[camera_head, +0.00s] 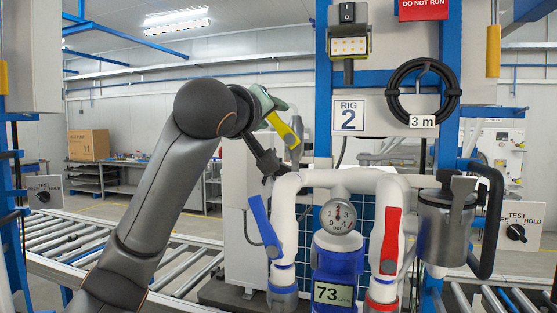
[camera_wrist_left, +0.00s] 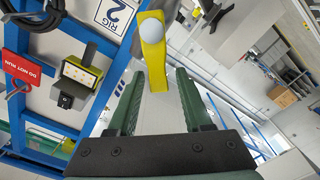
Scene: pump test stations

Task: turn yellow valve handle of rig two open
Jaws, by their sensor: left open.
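The yellow valve handle (camera_head: 282,128) of rig two stands tilted above the white pipework, left of the RIG 2 sign (camera_head: 348,114). My left gripper (camera_head: 268,102) is at the upper part of the handle, its far finger partly hidden. In the left wrist view the yellow handle (camera_wrist_left: 154,62) with a pale round cap lies ahead, between the lines of the two dark green fingers (camera_wrist_left: 154,76). The fingers are open, with a visible gap on each side of the handle. Contact cannot be told. My right gripper is not in view.
A blue handle (camera_head: 264,227) and a red handle (camera_head: 391,240) sit on the pipes below, beside a gauge (camera_head: 339,216) and a blue meter (camera_head: 338,262). A grey metal cylinder (camera_head: 446,225) stands right. A coiled black cable (camera_head: 391,92) hangs on the frame.

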